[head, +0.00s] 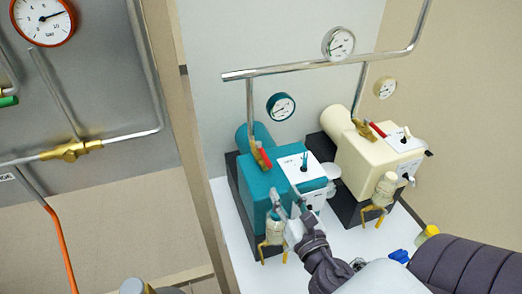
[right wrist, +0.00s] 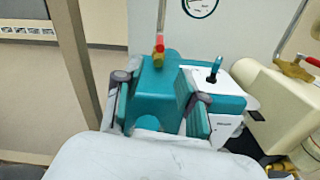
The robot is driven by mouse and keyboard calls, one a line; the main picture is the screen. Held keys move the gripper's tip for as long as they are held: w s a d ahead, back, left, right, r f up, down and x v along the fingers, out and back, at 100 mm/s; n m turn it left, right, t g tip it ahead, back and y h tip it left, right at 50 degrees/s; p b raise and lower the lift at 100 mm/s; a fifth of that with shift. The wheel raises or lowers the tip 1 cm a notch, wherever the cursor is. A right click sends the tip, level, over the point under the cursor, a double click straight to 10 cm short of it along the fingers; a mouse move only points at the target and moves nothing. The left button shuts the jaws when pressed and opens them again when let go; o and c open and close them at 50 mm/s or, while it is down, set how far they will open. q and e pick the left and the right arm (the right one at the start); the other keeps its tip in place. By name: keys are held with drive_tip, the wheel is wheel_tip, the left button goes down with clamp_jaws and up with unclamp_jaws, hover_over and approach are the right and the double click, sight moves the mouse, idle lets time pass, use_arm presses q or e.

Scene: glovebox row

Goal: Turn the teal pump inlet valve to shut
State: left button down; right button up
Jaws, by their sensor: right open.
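The teal pump (head: 258,188) stands on a dark base on the white bench, with a white switch panel (head: 300,167) on its top. Its inlet valve (head: 262,155), a brass body with a red lever, sits at the foot of a metal pipe. The lever slants down near the line of that pipe. In the right wrist view the valve (right wrist: 159,47) shows beyond the fingertips, small and end-on. My right gripper (head: 288,203) is open in front of the teal pump, short of the valve, with nothing between its fingers (right wrist: 157,92). My left gripper is not in view.
A cream pump (head: 375,160) with its own red-levered valve (head: 369,129) stands close on the right. A horizontal pipe (head: 300,67) with gauges runs above both pumps. A beige post (head: 180,110) edges the bay on the left. Glass jars (head: 385,188) stick out in front.

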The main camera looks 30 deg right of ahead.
sight(267, 159)
drive_tip(key=shift+w+d+r+p, duration=0.1)
drive_tip(key=shift+w+r+p, duration=0.15)
drive_tip(key=shift+w, duration=0.15)
drive_tip(key=shift+w+d+r+p, duration=0.1)
drive_tip(key=shift+w+p, duration=0.1)
drive_tip(key=shift+w, duration=0.2)
drive_tip(key=p+x, duration=0.1)
drive_tip(key=x, duration=0.2)
drive_tip(key=shift+w, duration=0.3)
drive_tip(key=x, duration=0.3)
drive_tip(key=shift+w+d+f+p, duration=0.2)
drive_tip(key=shift+w+p, duration=0.15)
drive_tip(key=x, duration=0.3)
drive_tip(key=shift+w, duration=0.1)
drive_tip(key=shift+w+f+p, duration=0.1)
drive_tip(key=shift+w+p, duration=0.15)
drive_tip(key=shift+p, duration=0.05)
drive_tip(key=shift+w+d, duration=0.1)
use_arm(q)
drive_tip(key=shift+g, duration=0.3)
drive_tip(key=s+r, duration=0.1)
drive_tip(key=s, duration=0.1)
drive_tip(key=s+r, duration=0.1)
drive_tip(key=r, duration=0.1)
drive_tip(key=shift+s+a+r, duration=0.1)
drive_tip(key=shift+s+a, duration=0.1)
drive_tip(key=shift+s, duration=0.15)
use_arm(e)
clamp_jaws()
